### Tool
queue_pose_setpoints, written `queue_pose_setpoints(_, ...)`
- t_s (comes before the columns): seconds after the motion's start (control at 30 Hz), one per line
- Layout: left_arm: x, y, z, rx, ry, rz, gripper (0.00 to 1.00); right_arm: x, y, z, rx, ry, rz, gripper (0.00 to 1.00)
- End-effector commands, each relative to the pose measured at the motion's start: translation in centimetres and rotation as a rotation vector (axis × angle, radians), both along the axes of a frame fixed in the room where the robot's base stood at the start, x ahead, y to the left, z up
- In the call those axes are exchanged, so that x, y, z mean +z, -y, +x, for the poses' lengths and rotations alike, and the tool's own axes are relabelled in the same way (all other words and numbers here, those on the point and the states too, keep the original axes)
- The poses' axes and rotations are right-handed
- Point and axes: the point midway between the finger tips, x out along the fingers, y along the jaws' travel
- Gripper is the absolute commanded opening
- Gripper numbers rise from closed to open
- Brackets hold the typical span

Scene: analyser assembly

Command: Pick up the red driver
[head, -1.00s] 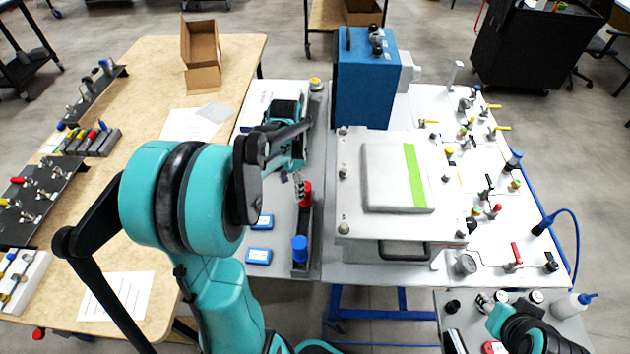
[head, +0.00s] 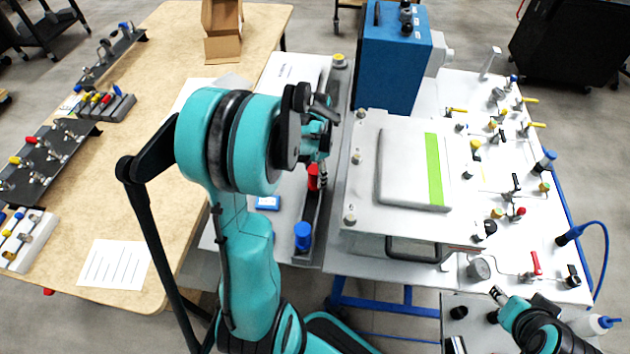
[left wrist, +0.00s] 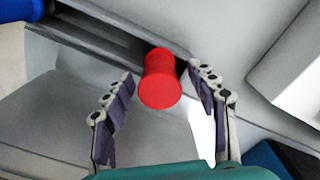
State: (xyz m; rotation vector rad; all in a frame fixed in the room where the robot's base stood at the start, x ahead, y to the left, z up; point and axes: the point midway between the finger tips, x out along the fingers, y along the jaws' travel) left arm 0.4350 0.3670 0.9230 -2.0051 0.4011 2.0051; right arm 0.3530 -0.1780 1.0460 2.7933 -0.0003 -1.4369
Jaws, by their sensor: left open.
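The red driver (head: 313,178) stands in a grey rack on the white table, partly hidden by my left arm in the head view. In the left wrist view its red round handle (left wrist: 160,80) sits between the two fingers of my left gripper (left wrist: 161,71). The fingers are spread, with a gap visible on each side of the handle. In the head view my left gripper (head: 322,150) is just beyond the driver and mostly hidden by its own wrist. My right gripper (head: 498,296) is at the bottom right, too small to tell its jaws.
A blue driver (head: 302,238) stands in the same rack nearer me, and a yellow-topped one (head: 339,61) at its far end. A white box-shaped unit (head: 380,235) with a handle stands close on the right. A small blue box (head: 268,203) lies left of the rack.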

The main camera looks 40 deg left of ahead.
Motion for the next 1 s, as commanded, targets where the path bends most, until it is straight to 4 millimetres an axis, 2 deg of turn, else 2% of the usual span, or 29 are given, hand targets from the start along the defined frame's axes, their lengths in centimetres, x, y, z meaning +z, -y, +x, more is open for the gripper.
queue_pose_setpoints(0.17,0.0,0.0,0.0,0.0,0.0,0.0,0.58,0.1,0.0,0.0,0.0,0.0,0.0,0.4)
queue_pose_setpoints(0.4,0.1,0.0,0.0,0.001,0.0,0.0,0.0,0.1,0.0,0.0,0.0,0.0,0.0,0.4)
queue_pose_setpoints(0.73,0.6,0.0,0.0,0.001,0.0,0.0,0.0,0.3,0.0,0.0,0.0,0.0,0.0,0.4)
queue_pose_setpoints(0.87,2.7,0.0,0.0,0.001,0.0,0.0,0.0,1.2,0.0,0.0,0.0,0.0,0.0,0.4)
queue_pose_setpoints(1.0,5.9,0.0,-0.1,0.001,0.0,0.0,0.0,2.4,0.0,0.0,0.0,0.0,0.0,0.4)
